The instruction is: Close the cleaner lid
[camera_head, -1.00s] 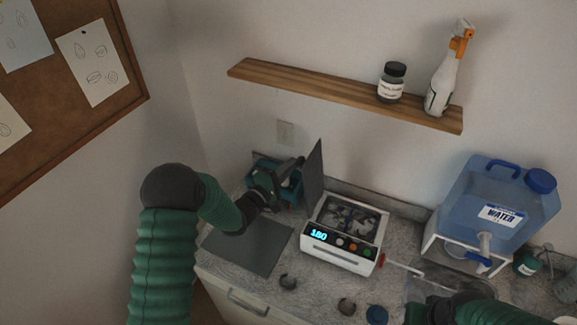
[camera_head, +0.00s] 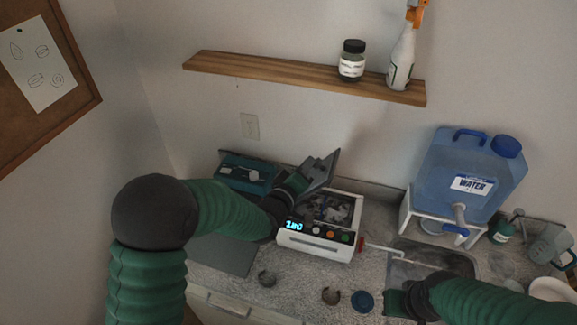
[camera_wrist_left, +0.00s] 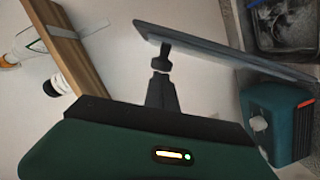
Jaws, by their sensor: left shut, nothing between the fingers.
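The cleaner (camera_head: 318,244) is a white box with a lit display and coloured buttons on its front; its basin (camera_head: 333,208) is open on top with contents inside. Its grey lid (camera_head: 330,166) is raised on the left side and leans right, partly over the basin. The lid also shows in the left wrist view (camera_wrist_left: 215,50). My left gripper (camera_head: 312,172) is shut and empty at the lid's outer left face; its fingertips (camera_wrist_left: 161,56) appear to touch the lid. My right gripper (camera_head: 396,302) is low at the front right; its fingers are unclear.
A teal case (camera_head: 246,172) stands behind left. A blue water jug (camera_head: 465,180) on a white stand is at the right, by the sink (camera_head: 432,258). A wooden shelf (camera_head: 300,78) is above.

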